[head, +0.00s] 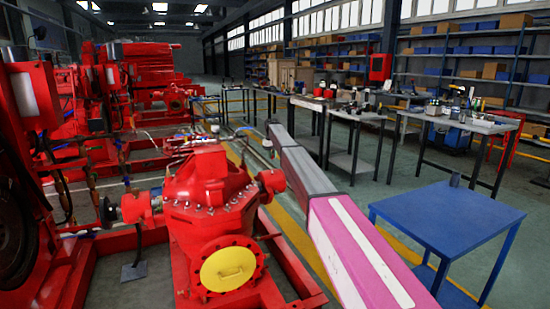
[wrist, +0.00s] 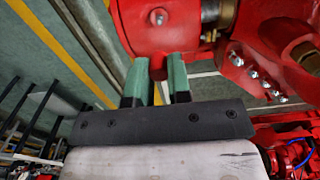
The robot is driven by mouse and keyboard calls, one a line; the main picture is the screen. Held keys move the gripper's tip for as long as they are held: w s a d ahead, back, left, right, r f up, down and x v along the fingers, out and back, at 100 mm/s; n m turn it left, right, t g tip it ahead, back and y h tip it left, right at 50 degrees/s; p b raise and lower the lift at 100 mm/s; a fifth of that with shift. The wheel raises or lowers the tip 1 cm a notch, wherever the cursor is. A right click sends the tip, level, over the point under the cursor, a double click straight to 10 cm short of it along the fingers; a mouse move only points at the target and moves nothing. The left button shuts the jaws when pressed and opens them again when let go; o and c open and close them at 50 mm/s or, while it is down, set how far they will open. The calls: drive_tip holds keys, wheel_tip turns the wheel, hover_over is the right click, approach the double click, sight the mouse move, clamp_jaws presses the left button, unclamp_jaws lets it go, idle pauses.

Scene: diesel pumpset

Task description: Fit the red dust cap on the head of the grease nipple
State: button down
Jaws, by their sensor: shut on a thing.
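In the wrist view my gripper (wrist: 157,72) has two green finger pads shut on a small red piece, the red dust cap (wrist: 158,68). The cap sits between the fingertips, right against or just in front of the red round pump housing (wrist: 140,32); I cannot tell whether they touch. A small bright round fitting (wrist: 158,17) shows on that housing, apart from the cap; I cannot tell whether it is the grease nipple. No other grease nipple can be made out. In the head view the housing (head: 270,180) is at the pump's right end, and the fingers are too small to make out.
The red pump (head: 205,190) with a yellow flange cover (head: 228,268) stands on a red frame. Bolts (wrist: 252,73) and a brass fitting (wrist: 210,10) lie close right of the fingers. A blue table (head: 450,215) stands at the right, with workbenches behind it.

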drive_tip(key=shift+f, duration=0.15)
drive_tip(key=shift+f, duration=2.85)
drive_tip(key=shift+f, duration=1.5)
drive_tip(key=c, duration=1)
unclamp_jaws()
drive_tip(key=shift+r, duration=0.15)
wheel_tip(320, 180, up, 11)
drive_tip(key=shift+f, duration=0.2)
drive_tip(key=shift+s+d, duration=0.1)
